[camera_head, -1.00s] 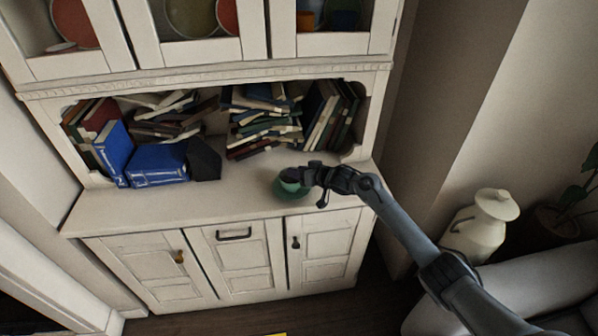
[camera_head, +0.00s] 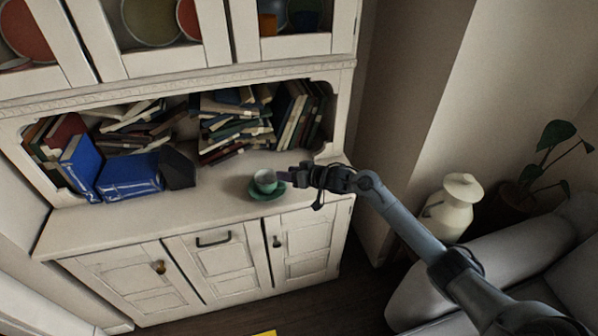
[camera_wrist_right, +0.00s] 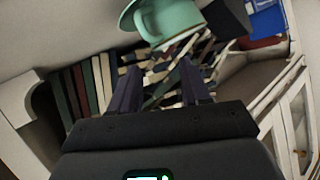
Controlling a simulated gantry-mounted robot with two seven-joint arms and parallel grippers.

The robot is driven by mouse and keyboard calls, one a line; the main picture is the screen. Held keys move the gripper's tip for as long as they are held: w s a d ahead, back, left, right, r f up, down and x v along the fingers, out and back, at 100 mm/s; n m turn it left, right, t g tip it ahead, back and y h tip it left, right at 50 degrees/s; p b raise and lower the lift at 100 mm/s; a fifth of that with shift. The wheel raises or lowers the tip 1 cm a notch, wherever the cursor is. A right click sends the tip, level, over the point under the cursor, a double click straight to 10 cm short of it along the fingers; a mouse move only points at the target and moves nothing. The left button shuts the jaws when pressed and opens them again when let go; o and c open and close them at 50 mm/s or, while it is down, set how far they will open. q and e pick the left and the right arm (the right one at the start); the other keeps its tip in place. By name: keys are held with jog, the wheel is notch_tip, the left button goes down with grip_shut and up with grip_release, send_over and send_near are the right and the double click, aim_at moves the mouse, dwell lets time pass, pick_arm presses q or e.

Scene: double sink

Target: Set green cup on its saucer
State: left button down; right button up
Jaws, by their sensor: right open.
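The green cup (camera_head: 265,178) stands upright on the green saucer (camera_head: 266,196) on the cabinet's counter. In the right wrist view the cup (camera_wrist_right: 172,20) is at the top, beyond the fingers, with part of the saucer (camera_wrist_right: 127,17) beside it. My right gripper (camera_head: 285,179) is just right of the cup, at about its height. In the right wrist view its two dark fingers (camera_wrist_right: 157,72) are spread with nothing between them. The cup looks clear of the fingers. My left gripper is not in view.
Blue books (camera_head: 131,177) and a dark block (camera_head: 178,169) stand on the counter to the left. Stacked books (camera_head: 232,127) fill the shelf behind. The counter's front left (camera_head: 150,215) is clear. A cream jug (camera_head: 452,208) and a grey sofa (camera_head: 440,285) are at the right.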

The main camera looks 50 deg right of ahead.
jog(key=s+a+f+n+g+h, duration=0.25)
jog(key=s+a+f, duration=0.65)
jog(key=s+a, duration=0.45)
jog(key=s+a+g, duration=0.3)
jog(key=s+a, duration=0.3)
jog(key=s, duration=0.6)
jog(key=s+a+n+g, duration=0.1)
jog(key=s+a+g, duration=0.3)
jog(key=s, duration=0.8)
jog(key=shift+a+y+p, duration=0.4)
jog(key=shift+a+y, duration=0.05)
jog(key=shift+a, duration=0.55)
jog(key=shift+r+n, duration=0.15)
jog(key=shift+n, duration=0.1)
notch_tip(320, 180, up, 38)
jog(key=p, duration=3.8)
